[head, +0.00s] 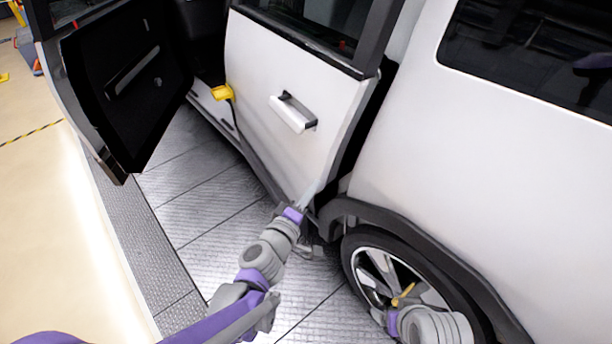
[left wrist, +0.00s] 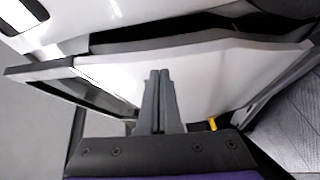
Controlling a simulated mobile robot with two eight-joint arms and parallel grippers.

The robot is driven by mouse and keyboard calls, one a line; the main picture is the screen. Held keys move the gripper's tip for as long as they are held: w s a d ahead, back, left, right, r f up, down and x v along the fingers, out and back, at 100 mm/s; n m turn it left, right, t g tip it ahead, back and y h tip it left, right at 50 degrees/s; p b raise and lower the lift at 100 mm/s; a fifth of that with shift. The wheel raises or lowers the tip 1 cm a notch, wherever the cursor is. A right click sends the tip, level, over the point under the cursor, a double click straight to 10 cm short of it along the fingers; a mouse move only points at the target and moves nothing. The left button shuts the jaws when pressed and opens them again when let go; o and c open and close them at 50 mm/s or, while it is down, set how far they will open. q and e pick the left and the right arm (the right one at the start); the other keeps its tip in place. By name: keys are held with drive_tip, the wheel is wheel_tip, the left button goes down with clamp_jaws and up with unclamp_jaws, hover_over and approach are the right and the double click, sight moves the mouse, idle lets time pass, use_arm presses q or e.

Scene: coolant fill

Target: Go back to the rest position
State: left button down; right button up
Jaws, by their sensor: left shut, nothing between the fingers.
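My left gripper (head: 311,194) is at the lower rear edge of the white rear door (head: 290,65) in the head view. In the left wrist view its two fingers (left wrist: 158,78) lie together with nothing between them, against the door (left wrist: 205,75) in the picture. I cannot tell whether they touch it. The door stands slightly ajar, with a dark gap along its rear edge. Its handle (head: 293,113) is above and left of the gripper. My right arm's end (head: 428,324) shows at the bottom right, in front of the wheel; its finger state is unclear.
The dark front door (head: 125,75) stands wide open at the left. A yellow object (head: 222,92) is at the rear door's front edge. The rear wheel (head: 385,275) and white body panel (head: 520,170) are at the right. Metal floor plates (head: 205,205) lie clear beside the car.

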use_arm(q)
drive_tip(key=s+a+r+m+g+h+p, duration=0.15)
drive_tip(key=s+m+g, duration=0.25)
drive_tip(key=s+m, duration=0.55)
drive_tip(key=s+a+f+g+y+p, duration=0.1)
drive_tip(key=s+a+f+g+y, duration=0.2)
drive_tip(key=s+a, duration=0.4)
drive_tip(key=s+a+f+g+y+p, duration=0.1)
drive_tip(key=s+a+f+g+y, duration=0.2)
drive_tip(key=s+a+y, duration=0.2)
drive_tip(key=s+a, duration=0.3)
drive_tip(key=a, duration=0.1)
drive_tip(key=shift+a+y, duration=0.15)
drive_tip(key=shift+y, duration=0.2)
drive_tip(key=shift+f+m, duration=0.1)
drive_tip(key=shift+m, duration=0.15)
